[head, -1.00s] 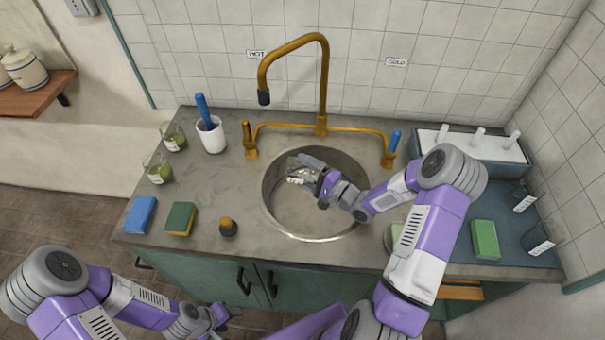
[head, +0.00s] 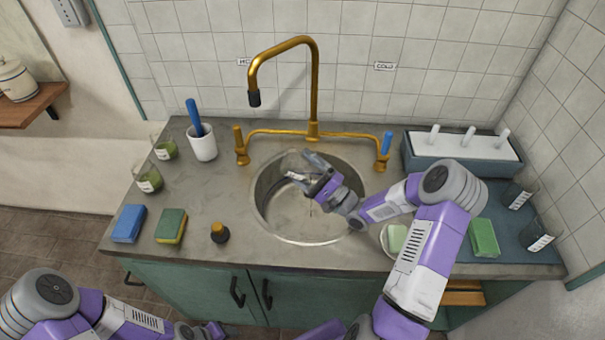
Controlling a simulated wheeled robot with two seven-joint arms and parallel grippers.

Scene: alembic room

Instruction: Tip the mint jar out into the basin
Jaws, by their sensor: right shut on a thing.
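The round steel basin (head: 286,224) is sunk in the counter. My right gripper (head: 306,178) is inside the basin's outline, shut on a clear glass jar (head: 316,160) with a white label. The jar looks tilted over on its side; its label is too small to read, and the gripper hides part of it. I cannot tell whether anything is left in it.
The brass tap (head: 313,85) rises behind the basin. A white cup (head: 203,146), blue sponge (head: 129,223), green-yellow sponge (head: 171,226) and small dark bottle (head: 219,232) stand left. Two labelled dark jars (head: 519,195) (head: 540,237) and a green block (head: 484,238) are right.

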